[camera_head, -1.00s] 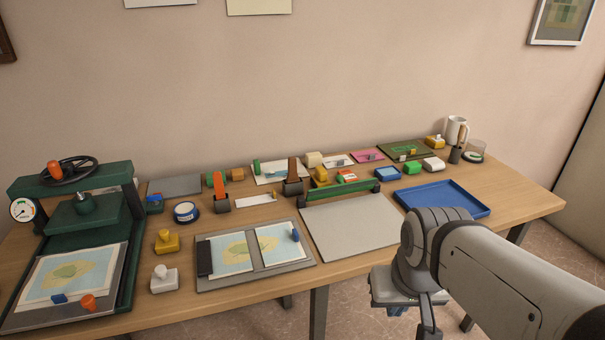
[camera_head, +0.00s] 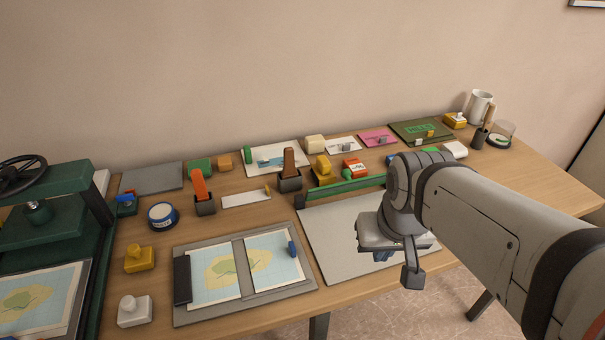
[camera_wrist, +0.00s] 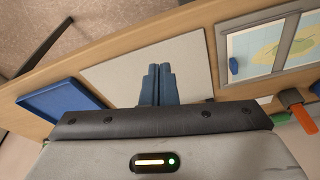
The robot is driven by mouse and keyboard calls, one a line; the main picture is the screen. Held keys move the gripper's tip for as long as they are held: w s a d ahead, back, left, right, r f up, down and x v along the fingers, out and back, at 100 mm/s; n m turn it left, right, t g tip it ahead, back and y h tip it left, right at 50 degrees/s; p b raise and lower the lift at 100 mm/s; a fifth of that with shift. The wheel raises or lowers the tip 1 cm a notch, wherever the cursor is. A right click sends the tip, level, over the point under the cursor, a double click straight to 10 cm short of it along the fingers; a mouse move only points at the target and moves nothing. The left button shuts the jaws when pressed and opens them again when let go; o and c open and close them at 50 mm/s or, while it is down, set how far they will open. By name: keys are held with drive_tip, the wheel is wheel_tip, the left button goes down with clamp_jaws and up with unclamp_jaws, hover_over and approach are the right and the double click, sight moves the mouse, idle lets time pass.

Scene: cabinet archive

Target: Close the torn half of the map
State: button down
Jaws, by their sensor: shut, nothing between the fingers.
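The torn map lies in two pieces on a grey board on the bench. The left half (camera_head: 214,275) sits beside a black bar, and the right half (camera_head: 272,262) carries a small blue knob (camera_head: 292,249). A grey strip (camera_head: 243,269) separates the halves. In the wrist view, the knob (camera_wrist: 235,65) and map board are at the upper right. My gripper (camera_wrist: 158,72) has its blue fingers shut and empty. In the head view my gripper (camera_head: 384,256) appears over the plain grey sheet, to the right of the map; its fingertips are mostly hidden there.
The plain grey sheet (camera_head: 327,237) lies right of the map, with a green bar (camera_head: 350,189) behind it. A green press (camera_head: 48,235) stands at far left. Yellow (camera_head: 139,258) and white (camera_head: 134,309) stamps stand left of the map. The blue tray (camera_wrist: 60,102) shows in the wrist view.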

drive_tip(key=w+a+f+m+g+y+p, duration=0.1)
drive_tip(key=w+f+m+g+y+p, duration=0.2)
drive_tip(key=w+m, duration=0.45)
drive_tip(key=w+a+f+m+g+y+p, duration=0.1)
drive_tip(key=w+f+m+g+y, duration=0.1)
drive_tip(key=w+m+y, duration=0.5)
drive_tip(key=shift+h, duration=0.7)
drive_tip(key=x, duration=0.6)
drive_tip(key=w+x, duration=0.1)
drive_tip(key=x, duration=0.2)
drive_tip(key=shift+s+a+f, duration=0.1)
drive_tip(key=shift+f, duration=0.1)
drive_tip(key=a, duration=0.1)
drive_tip(key=s+a+p, duration=0.1)
drive_tip(key=a, duration=0.1)
drive_tip(key=shift+a, duration=0.1)
drive_tip(key=shift+a+f, duration=0.1)
drive_tip(key=shift+a, duration=0.25)
drive_tip(key=shift+m, duration=0.25)
